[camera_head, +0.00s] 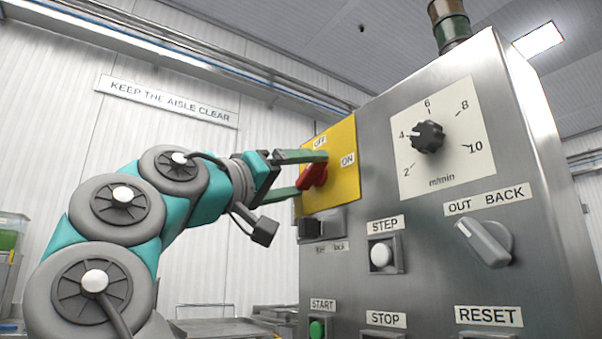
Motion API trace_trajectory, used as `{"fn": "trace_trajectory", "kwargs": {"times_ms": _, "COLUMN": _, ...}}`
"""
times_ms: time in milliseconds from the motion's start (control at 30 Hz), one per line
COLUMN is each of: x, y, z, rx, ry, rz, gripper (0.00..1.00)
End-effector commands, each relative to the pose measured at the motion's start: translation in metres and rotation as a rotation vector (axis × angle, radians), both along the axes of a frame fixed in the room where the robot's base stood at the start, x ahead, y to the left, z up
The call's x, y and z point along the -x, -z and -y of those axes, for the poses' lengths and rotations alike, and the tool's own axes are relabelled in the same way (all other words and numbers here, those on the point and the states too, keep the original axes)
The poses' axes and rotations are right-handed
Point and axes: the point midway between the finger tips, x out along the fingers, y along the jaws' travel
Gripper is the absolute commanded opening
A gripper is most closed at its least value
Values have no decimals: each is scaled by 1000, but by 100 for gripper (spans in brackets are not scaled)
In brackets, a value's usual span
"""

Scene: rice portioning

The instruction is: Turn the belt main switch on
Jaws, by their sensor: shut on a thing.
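The belt main switch is a red rotary handle (312,175) on a yellow plate (345,183) at the upper left of the steel control cabinet. The plate has an OFF label (320,140) at its top and an ON label (347,160) at its right. My gripper (312,172) reaches in from the left and is shut on the red handle, with one green finger above it and one below. The handle slants, its visible part running from lower left to upper right. The fingers hide part of it, so its exact setting is hard to tell.
The cabinet face (370,150) also carries a black speed knob (428,137), a white STEP button (381,255), an OUT/BACK selector (485,242) and a green START button (317,328). A dark block (311,228) sits just under the yellow plate, close below my gripper.

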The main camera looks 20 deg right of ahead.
Motion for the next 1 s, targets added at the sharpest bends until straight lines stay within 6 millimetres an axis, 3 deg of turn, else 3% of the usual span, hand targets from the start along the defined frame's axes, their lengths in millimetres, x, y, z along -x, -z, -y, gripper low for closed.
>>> {"fn": "trace_trajectory", "kwargs": {"times_ms": 600, "x": -4, "y": -1, "z": -1, "rx": -134, "ry": 2, "rz": 409, "gripper": 32}}
{"fn": "trace_trajectory", "kwargs": {"times_ms": 1000, "x": -5, "y": 2, "z": -2, "rx": -162, "ry": 0, "rz": 493, "gripper": 32}}
